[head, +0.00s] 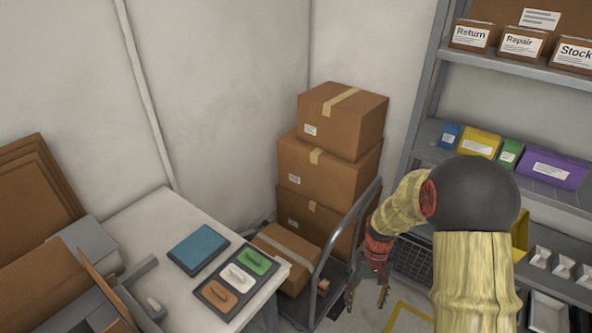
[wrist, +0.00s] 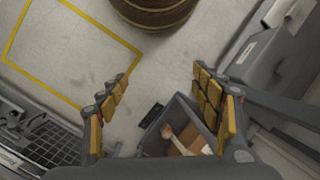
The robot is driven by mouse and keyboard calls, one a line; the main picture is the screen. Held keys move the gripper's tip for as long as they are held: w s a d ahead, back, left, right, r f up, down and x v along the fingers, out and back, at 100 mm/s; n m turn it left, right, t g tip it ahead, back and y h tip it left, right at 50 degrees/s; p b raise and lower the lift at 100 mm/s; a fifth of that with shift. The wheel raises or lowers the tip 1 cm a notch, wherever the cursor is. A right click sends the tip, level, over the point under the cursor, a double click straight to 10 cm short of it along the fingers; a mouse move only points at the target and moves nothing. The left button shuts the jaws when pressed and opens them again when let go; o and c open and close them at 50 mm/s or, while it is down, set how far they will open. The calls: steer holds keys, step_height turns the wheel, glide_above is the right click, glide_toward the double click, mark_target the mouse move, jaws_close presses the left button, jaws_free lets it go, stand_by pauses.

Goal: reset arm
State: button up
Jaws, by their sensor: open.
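My gripper (head: 368,290) hangs at the end of my arm, low beside the cart and right of the white table in the head view. In the wrist view my gripper (wrist: 160,90) has its two padded fingers spread wide apart, with nothing between them but floor and part of a grey bin. It is open and empty. My arm's yellow-sleeved links and dark elbow cover part of the shelf in the head view.
A cart (head: 340,245) carries stacked cardboard boxes (head: 325,165). A white table (head: 150,225) holds a blue item (head: 199,249) and a tray (head: 216,297). A grey bin (wrist: 179,112) stands below my gripper. Shelving (head: 430,135) is at right. Yellow-marked floor (wrist: 75,60) is clear.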

steer(key=s+r+t+p, duration=0.1)
steer(key=s+r+t, duration=0.2)
steer(key=r, duration=0.9)
steer(key=s+a+r+t+p, duration=0.1)
steer(key=s+r+t+p, duration=0.1)
steer(key=s+r, duration=0.7)
steer(key=s+r+t+p, duration=0.1)
steer(key=s+r+t, duration=0.3)
steer(key=r, duration=1.2)
steer(key=shift+s+a+h+p, duration=0.3)
steer(key=shift+s+a+h, duration=0.1)
steer(key=shift+s, duration=0.5)
